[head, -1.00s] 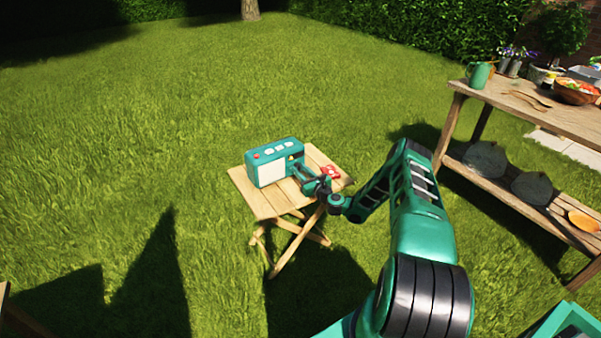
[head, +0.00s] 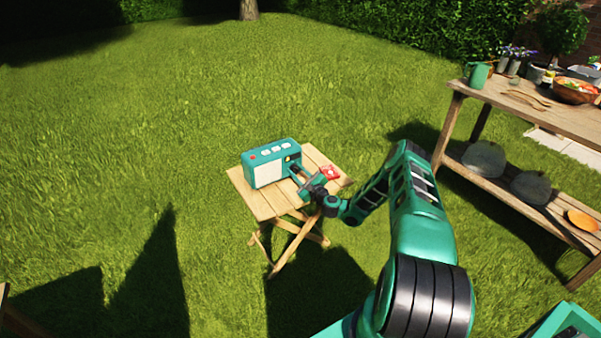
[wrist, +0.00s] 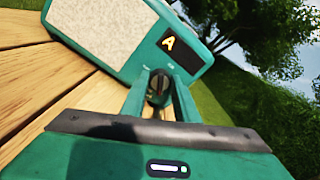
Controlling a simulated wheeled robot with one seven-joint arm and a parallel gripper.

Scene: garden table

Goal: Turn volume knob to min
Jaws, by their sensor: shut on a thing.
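A teal radio (head: 272,163) with a pale speaker panel stands upright on a small wooden folding table (head: 263,207). In the wrist view the radio (wrist: 137,62) shows a dark display with an orange letter "A". A dark round volume knob (wrist: 158,84) sits on the radio's front below the display. My gripper (wrist: 158,95) is shut on the knob, one finger on each side of it. In the head view my gripper (head: 299,179) reaches the radio's right front, and its fingers and wrist hide the knob.
A red item (head: 329,172) lies on the small table right of the radio, close to my wrist. A larger wooden bench (head: 545,118) with a green mug (head: 479,75) and a bowl (head: 575,91) stands at the right. Open grass surrounds the small table.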

